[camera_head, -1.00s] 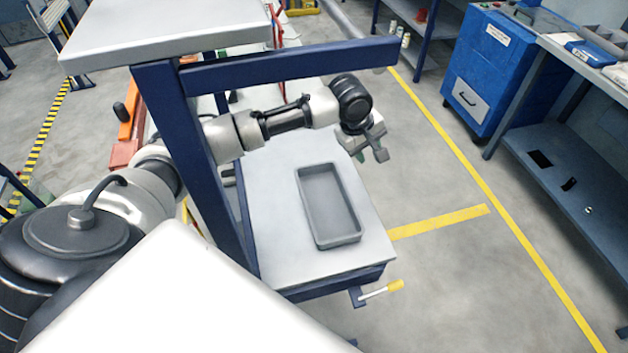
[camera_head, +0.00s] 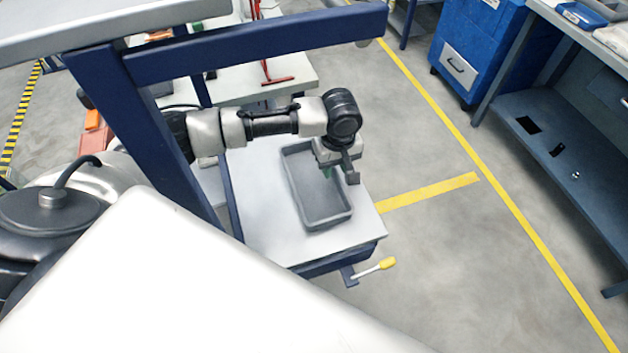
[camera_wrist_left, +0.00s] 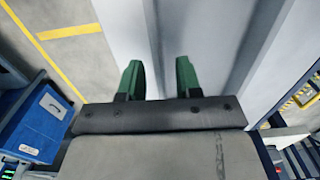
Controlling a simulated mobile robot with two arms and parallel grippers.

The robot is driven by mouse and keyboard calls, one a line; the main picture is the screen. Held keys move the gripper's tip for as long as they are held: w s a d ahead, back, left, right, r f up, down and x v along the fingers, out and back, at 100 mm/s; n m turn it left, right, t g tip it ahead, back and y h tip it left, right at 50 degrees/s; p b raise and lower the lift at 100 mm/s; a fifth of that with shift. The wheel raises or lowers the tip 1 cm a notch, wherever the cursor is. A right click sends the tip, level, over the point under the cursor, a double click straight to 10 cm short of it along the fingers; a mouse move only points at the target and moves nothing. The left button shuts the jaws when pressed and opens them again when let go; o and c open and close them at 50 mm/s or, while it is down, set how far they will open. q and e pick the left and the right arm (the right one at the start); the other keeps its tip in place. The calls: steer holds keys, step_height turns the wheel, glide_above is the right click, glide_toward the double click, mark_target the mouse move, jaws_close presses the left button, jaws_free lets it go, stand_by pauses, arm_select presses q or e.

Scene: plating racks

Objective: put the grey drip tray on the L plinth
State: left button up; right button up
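The grey drip tray (camera_head: 296,188), a shallow rectangular tray, lies on a white-topped lower shelf (camera_head: 262,222) in the head view. My left gripper (camera_head: 328,173) is at the tray's far right long side, pointing down, and covers part of that rim. In the left wrist view its two green fingers (camera_wrist_left: 159,80) are apart. A grey band like the tray's wall runs between them; I cannot tell whether they touch it. My right gripper is not in view. I cannot make out which thing is the L plinth.
A dark blue frame (camera_head: 250,46) with a pale upper top (camera_head: 70,28) stands over the shelf's left side, close to my left arm. A yellow-tipped lever (camera_head: 387,263) sticks out at the front. A blue cabinet (camera_head: 470,50) and bench (camera_head: 550,140) stand right, beyond clear floor.

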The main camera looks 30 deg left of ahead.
arm_select(q)
steer(key=shift+f, duration=1.25)
jaws_close()
steer(key=shift+r, duration=0.1)
